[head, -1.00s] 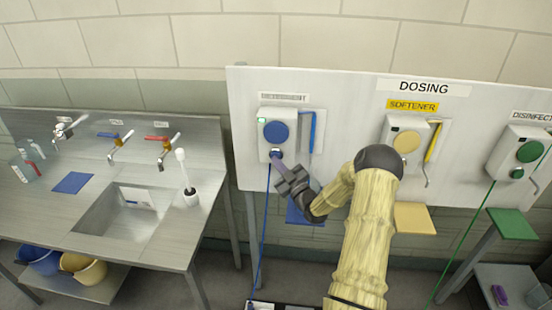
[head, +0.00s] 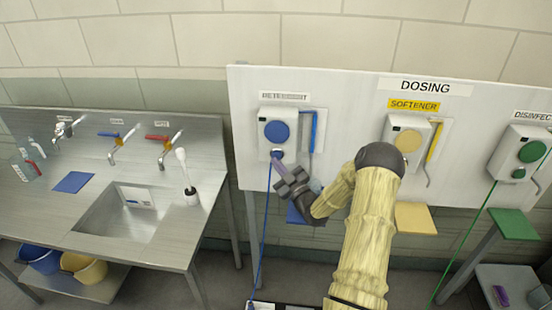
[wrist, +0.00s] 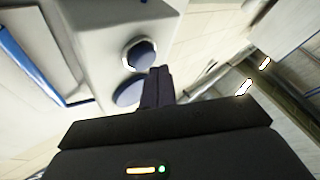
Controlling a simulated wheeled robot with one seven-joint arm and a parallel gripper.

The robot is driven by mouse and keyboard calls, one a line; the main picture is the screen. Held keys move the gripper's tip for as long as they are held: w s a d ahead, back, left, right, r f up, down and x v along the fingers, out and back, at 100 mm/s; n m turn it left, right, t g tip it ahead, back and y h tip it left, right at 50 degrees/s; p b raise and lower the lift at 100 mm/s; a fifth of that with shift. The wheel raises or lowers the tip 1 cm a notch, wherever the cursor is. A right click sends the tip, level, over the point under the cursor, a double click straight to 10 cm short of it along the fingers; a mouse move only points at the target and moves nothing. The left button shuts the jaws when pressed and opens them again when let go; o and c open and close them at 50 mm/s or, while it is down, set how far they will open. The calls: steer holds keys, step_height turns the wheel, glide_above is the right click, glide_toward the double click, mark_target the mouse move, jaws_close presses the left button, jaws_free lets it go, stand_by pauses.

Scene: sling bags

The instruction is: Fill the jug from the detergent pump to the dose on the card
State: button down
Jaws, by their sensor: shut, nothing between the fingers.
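The detergent pump (head: 292,133) is a white box on the dosing board, with a large blue disc and a smaller blue button (head: 277,154) below it. My gripper (head: 279,166) is shut and empty, its fingertips just below that button. In the wrist view the shut fingers (wrist: 157,85) are beside the chrome-ringed button (wrist: 138,54); I cannot tell if they touch it. A pale, clear piece (head: 315,185), perhaps the jug, shows behind my gripper above the blue shelf (head: 296,215). It is mostly hidden, and its fill level cannot be seen. I cannot make out a dose card.
The yellow softener pump (head: 406,138) and green disinfectant pump (head: 530,150) are to the right, with yellow (head: 414,218) and green (head: 514,223) shelves below. A blue hose (head: 265,230) hangs from the detergent pump. A steel sink (head: 125,215) stands left.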

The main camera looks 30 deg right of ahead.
steer(key=shift+s+a, duration=0.1)
steer(key=shift+s, duration=0.1)
steer(key=s+a, duration=0.1)
steer(key=s, duration=0.1)
steer(key=s+a+b, duration=0.1)
steer(key=s+a, duration=0.1)
steer(key=shift+s, duration=0.1)
stand_by(0.6)
steer(key=s+a+f+g+h, duration=0.1)
steer(key=a+f+g, duration=0.2)
steer(key=a+g, duration=0.6)
steer(key=s+a+r+m+g+h, duration=0.1)
steer(key=s+a+m+g, duration=0.2)
steer(key=s, duration=0.9)
steer(key=s+a+r+m+g+h+b, duration=0.1)
steer(key=s+a+m+g, duration=0.3)
steer(key=s, duration=0.8)
steer(key=a+r+g, duration=0.1)
steer(key=g, duration=0.1)
steer(key=shift+a+g, duration=0.2)
steer(key=shift+g, duration=0.1)
